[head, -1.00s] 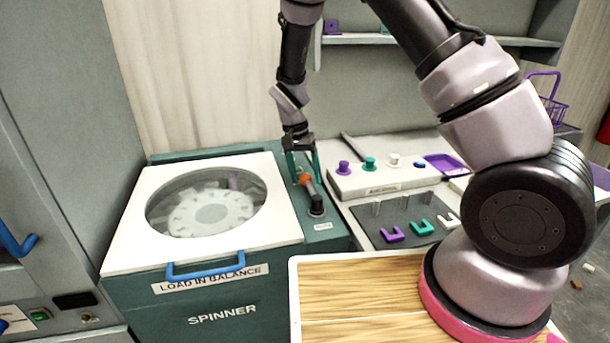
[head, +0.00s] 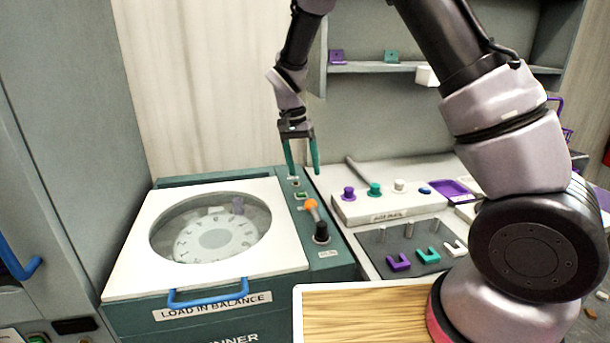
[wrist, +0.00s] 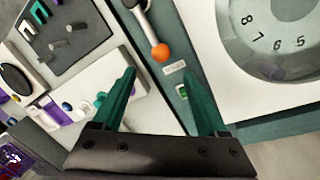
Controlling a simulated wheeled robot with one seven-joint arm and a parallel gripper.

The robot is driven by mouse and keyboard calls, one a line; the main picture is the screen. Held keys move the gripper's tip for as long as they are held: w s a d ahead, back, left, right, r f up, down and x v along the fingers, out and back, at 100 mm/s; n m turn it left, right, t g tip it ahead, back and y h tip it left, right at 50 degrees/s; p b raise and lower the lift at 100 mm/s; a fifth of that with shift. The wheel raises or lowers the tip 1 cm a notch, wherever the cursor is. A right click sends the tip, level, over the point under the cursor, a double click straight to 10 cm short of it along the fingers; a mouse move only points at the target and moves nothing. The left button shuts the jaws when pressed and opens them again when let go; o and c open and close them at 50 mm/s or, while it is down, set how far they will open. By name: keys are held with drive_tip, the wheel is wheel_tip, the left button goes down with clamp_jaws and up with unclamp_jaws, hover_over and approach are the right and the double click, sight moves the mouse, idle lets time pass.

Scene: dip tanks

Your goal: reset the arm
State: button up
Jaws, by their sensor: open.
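My gripper (head: 303,172) hangs from my arm above the back of the spinner's control strip, with its two teal fingers apart and nothing between them. In the wrist view my gripper (wrist: 160,100) is also open and empty. Below it, the spinner (head: 205,292) has a closed white lid with a round window, through which a numbered disc (wrist: 280,38) shows. An orange-knobbed lever (head: 312,204) stands on the strip in front of the fingers, apart from them. A small green button (wrist: 181,91) lies behind the lever.
A panel with purple, teal and white knobs (head: 374,189) stands right of the spinner. A dark mat (head: 415,262) holds pegs and U-shaped pieces. A shelf (head: 360,68) runs along the back wall. A wooden board (head: 365,315) lies in front.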

drive_tip(key=s+d+r+t+y, duration=0.1)
drive_tip(key=s+d+r+y, duration=0.15)
drive_tip(key=d+r, duration=0.5)
drive_tip(key=s+d+r+t+y, duration=0.1)
drive_tip(key=s+d+r, duration=0.25)
drive_tip(key=r, duration=0.65)
drive_tip(key=s+d+r+t, duration=0.3)
drive_tip(key=s+d+r, duration=0.1)
drive_tip(key=s, duration=0.3)
drive_tip(key=s+d+r+t, duration=0.3)
drive_tip(key=s+d+r, duration=0.1)
drive_tip(key=s+d, duration=0.2)
drive_tip(key=shift+s+d+r, duration=0.2)
drive_tip(key=shift+s+r, duration=0.15)
drive_tip(key=shift+s, duration=0.4)
drive_tip(key=shift+y, duration=0.25)
